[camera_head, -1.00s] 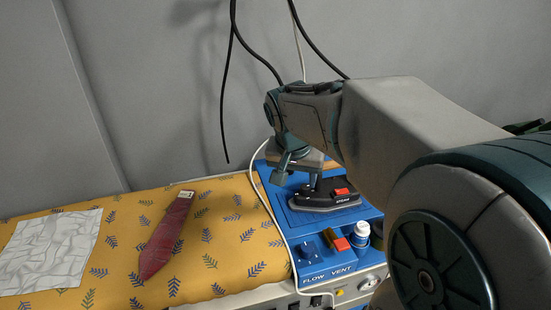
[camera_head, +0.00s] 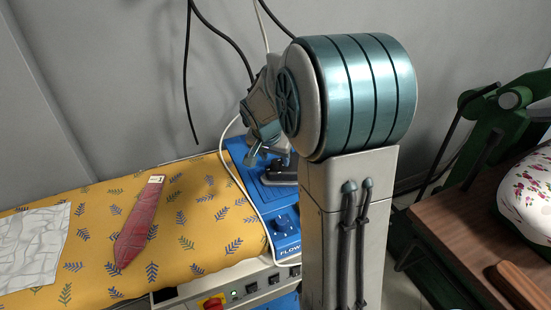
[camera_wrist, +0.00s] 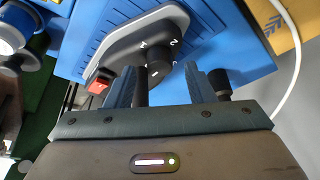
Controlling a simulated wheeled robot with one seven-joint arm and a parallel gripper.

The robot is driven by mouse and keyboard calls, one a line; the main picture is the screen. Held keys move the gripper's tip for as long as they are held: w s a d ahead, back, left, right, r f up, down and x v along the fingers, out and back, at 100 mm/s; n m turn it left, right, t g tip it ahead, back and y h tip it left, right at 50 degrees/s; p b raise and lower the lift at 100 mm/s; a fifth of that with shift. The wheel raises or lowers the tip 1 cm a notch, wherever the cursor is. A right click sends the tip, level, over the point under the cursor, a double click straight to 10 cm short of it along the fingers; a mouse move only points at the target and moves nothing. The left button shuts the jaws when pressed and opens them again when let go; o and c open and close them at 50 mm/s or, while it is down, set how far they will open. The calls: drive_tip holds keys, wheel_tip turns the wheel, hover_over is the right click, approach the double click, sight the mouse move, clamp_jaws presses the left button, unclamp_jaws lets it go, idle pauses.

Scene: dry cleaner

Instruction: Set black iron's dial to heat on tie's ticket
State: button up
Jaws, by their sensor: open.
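The black iron (camera_head: 281,176) lies on a blue tray (camera_head: 287,219), mostly hidden behind my arm in the head view. In the wrist view the iron (camera_wrist: 125,42) shows its grey body, a red switch and a round dark dial (camera_wrist: 158,74) with small white marks around it. I cannot tell which mark the dial points to. My gripper (camera_wrist: 161,84) is open, its two fingers on either side of the dial; contact is not clear. The red tie (camera_head: 139,226) lies on the yellow board with a pale ticket (camera_head: 157,179) at its narrow end; its writing is too small to read.
A crumpled white cloth (camera_head: 32,247) lies left on the yellow patterned board (camera_head: 190,240). Cables hang above the tray. A white cord (camera_wrist: 286,75) runs past the gripper. A wooden table (camera_head: 450,225) and a green press (camera_head: 495,135) stand to the right.

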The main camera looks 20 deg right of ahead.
drive_tip(key=shift+x, duration=0.8)
drive_tip(key=c, duration=1)
drive_tip(key=shift+o, duration=0.2)
drive_tip(key=shift+f+b, duration=0.1)
drive_tip(key=shift+b, duration=0.4)
